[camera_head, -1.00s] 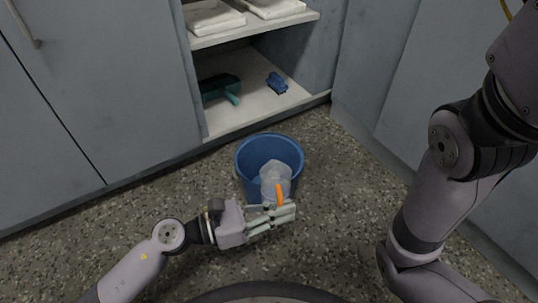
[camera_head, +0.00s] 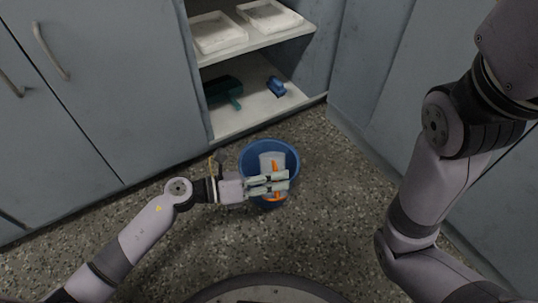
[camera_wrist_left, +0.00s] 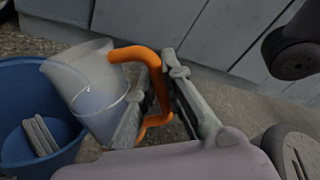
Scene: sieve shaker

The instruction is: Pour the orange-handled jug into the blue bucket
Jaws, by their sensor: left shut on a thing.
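The blue bucket (camera_head: 246,163) stands on the floor in front of the open shelf; it also shows at the left of the left wrist view (camera_wrist_left: 18,80). The jug (camera_head: 267,160) is translucent with an orange handle (camera_wrist_left: 150,62). In the head view it overlaps the bucket's opening. In the left wrist view the jug (camera_wrist_left: 88,85) is beside and partly over the bucket's rim, with a faint bluish area inside; whether anything flows out cannot be told. My left gripper (camera_head: 280,182) is shut on the handle. My right arm shows at the right, its gripper out of view.
A grey ribbed thing (camera_wrist_left: 40,138) shows inside the bucket in the left wrist view. The open shelf (camera_head: 228,122) holds a dark green tool (camera_head: 222,90) and a blue item (camera_head: 276,86), with white trays (camera_head: 218,34) above. Speckled floor (camera_head: 335,190) right of the bucket is clear.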

